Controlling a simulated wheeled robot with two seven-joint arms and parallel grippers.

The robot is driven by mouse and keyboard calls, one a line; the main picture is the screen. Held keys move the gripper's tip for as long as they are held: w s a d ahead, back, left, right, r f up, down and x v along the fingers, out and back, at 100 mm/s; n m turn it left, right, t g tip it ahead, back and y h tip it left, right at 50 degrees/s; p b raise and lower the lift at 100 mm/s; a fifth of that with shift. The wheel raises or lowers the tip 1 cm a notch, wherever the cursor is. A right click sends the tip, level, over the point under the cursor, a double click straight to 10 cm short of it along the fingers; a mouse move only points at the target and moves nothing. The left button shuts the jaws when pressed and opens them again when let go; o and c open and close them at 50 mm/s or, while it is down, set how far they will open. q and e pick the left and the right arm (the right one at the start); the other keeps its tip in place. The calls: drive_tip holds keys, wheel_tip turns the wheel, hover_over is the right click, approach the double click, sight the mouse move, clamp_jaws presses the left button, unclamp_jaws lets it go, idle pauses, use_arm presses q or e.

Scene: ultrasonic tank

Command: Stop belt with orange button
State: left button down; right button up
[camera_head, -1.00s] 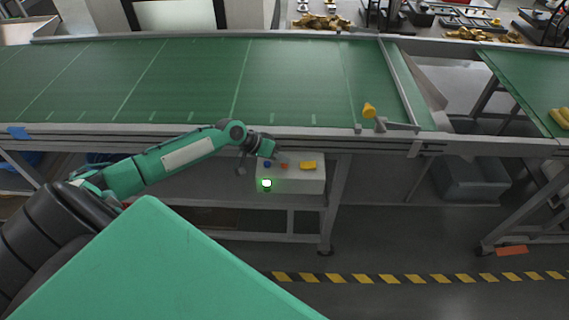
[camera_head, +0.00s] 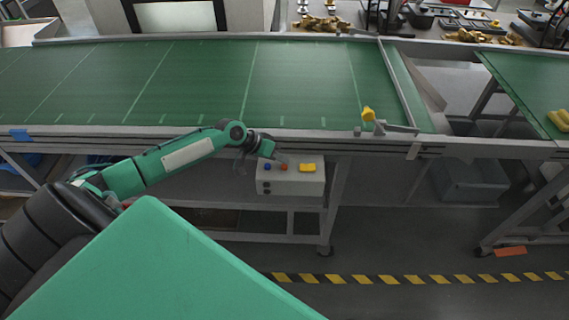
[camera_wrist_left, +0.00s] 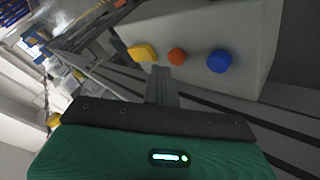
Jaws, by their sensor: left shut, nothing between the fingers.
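The pale control box (camera_head: 290,185) hangs under the front edge of the conveyor belt (camera_head: 210,85). In the head view its top carries a blue button (camera_head: 267,167), the orange button (camera_head: 284,167) and a yellow button (camera_head: 307,168). The lamp (camera_head: 266,191) on its front face is dark. My left gripper (camera_head: 280,158) is shut and empty, right by the orange button. In the left wrist view the closed fingers (camera_wrist_left: 161,85) end close to the orange button (camera_wrist_left: 177,56), between it and the yellow button (camera_wrist_left: 142,52); a gap looks visible. My right gripper is out of view.
The belt's metal front rail (camera_head: 200,133) runs just above the box. A yellow piece (camera_head: 368,114) sits at the belt's right end. A second green belt (camera_head: 535,85) stands at the right. A grey bin (camera_head: 470,180) is below.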

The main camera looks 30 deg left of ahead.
use_arm(q)
drive_tip(key=shift+r, duration=0.1)
wheel_tip(320, 180, up, 5)
drive_tip(key=p, duration=0.4)
idle(0.3)
idle(0.7)
